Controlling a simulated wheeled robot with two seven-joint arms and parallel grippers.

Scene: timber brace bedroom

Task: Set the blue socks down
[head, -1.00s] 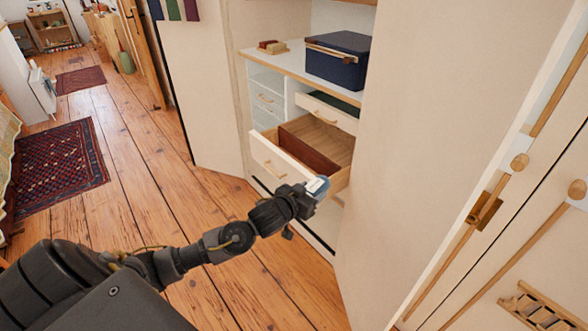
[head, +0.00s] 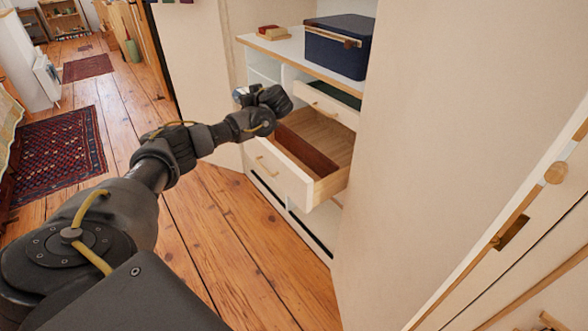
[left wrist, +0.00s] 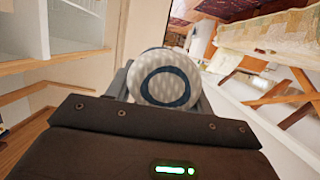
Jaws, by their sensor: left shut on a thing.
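The blue socks (left wrist: 168,84) are a rolled bundle, pale and patterned with a dark blue ring on the end, in the left wrist view. My left gripper (head: 248,95) is shut on them. In the head view only a small pale-blue bit of the socks (head: 239,92) shows past the gripper; the rest is hidden. The gripper holds them in the air near the left side of the cabinet, above and left of the open drawer. That drawer (head: 278,171) has a white front and a wooden inside with a red-brown divider; no socks show in it. My right gripper is not in view.
Above it, another drawer (head: 323,105) is slightly open, with something dark green inside. A navy box (head: 338,48) and a small red-and-tan item (head: 270,33) stand on the white cabinet top (head: 290,48). Cream panels flank the cabinet. Wooden floor (head: 215,235) lies in front.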

